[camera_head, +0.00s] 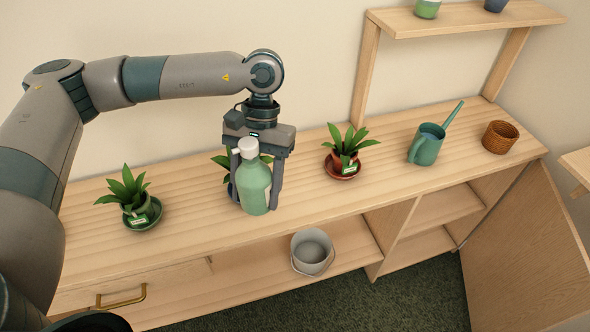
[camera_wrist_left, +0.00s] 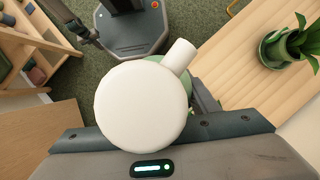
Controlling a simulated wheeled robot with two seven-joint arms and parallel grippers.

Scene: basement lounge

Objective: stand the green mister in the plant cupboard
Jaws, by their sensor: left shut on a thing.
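The green mister (camera_head: 254,186), a bottle with a white top, is upright between the fingers of my left gripper (camera_head: 256,196), which is shut on it. It is over the front part of the wooden counter; I cannot tell whether its base touches the top. In the left wrist view its white cap and nozzle (camera_wrist_left: 140,105) hide most of the bottle. The cupboard (camera_head: 436,212) with an inner shelf is at the lower right of the unit, its door (camera_head: 530,250) swung open. Its visible shelf space looks empty. My right gripper is not seen.
Potted plants stand on the counter (camera_head: 190,232) left (camera_head: 138,208) and right (camera_head: 344,160) of the mister, with another partly hidden behind it. A green watering can (camera_head: 426,146) and a wicker pot (camera_head: 500,137) are further right. A grey bucket (camera_head: 312,252) sits in the open bay below.

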